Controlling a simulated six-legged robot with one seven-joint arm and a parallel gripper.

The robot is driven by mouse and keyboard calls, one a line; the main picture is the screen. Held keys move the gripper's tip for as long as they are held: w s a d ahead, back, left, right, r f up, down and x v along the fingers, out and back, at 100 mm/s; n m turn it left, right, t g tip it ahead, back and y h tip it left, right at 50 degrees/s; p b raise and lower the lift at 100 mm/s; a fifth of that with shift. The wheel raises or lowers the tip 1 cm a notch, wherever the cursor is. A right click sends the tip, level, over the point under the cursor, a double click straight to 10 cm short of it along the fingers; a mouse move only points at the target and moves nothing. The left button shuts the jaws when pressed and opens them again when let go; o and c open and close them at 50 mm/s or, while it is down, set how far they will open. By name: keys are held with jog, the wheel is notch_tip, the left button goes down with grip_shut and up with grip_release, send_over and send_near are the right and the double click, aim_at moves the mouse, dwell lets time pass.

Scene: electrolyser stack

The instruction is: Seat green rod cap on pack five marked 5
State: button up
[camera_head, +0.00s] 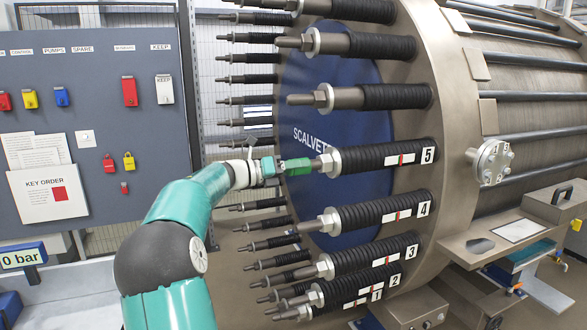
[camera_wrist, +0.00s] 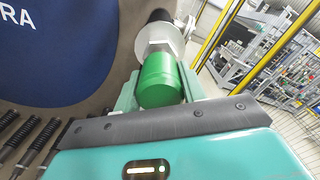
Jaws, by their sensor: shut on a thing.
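Pack five (camera_head: 385,157) is a black spring pack with a white label marked 5, at the middle right of the head view. Its steel nut (camera_head: 325,164) faces left. The green rod cap (camera_head: 298,166) is in line with pack five at the nut's left; no bare rod end shows there. My gripper (camera_head: 282,166) is shut on the cap from the left. In the wrist view the green cap (camera_wrist: 158,84) lies between my gripper's teal fingers, with the steel nut (camera_wrist: 158,48) just beyond it. I cannot tell whether the cap touches the nut.
Pack four (camera_head: 380,214) sits close below, and an unmarked pack (camera_head: 396,96) is above. Several more rods ring the blue disc (camera_head: 345,90). A grey key board (camera_head: 90,110) stands left, behind my arm.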

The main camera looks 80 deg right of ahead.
jog(key=shift+s+d, duration=0.1)
jog(key=shift+s, duration=0.05)
jog(key=o, duration=1.2)
jog(key=v, duration=1.4)
jog(key=shift+d, duration=0.1)
